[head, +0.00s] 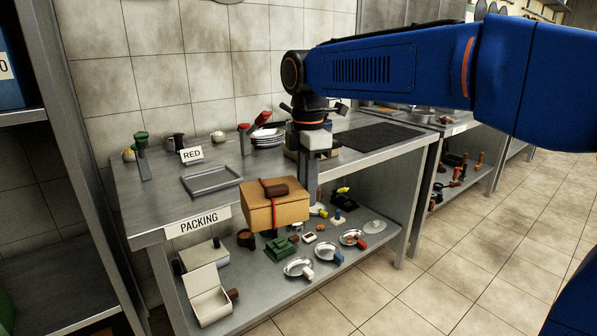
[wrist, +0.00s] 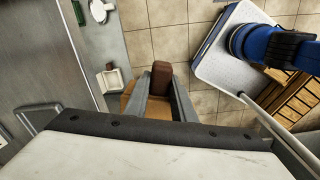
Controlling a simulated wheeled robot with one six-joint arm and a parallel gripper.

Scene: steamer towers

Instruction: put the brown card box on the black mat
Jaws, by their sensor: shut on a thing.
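The brown card box (head: 277,213) is tan, with a red band and a dark brown block on its lid. In the head view it hangs in the air at the front edge of the packing table. My gripper (head: 309,195) is shut on it. In the wrist view the dark brown block of the box (wrist: 161,77) shows between the fingers, and part of the tan lid shows beside them. The black mat (head: 378,137) lies flat on the right part of the tabletop, behind and right of the box. Its visible surface is bare.
The tabletop (head: 225,207) holds a grey tray (head: 211,180), a RED sign (head: 192,155), stacked plates (head: 268,138) and several small items at the back. The lower shelf holds small dishes (head: 298,267) and an open white box (head: 208,296). Tiled floor lies in front.

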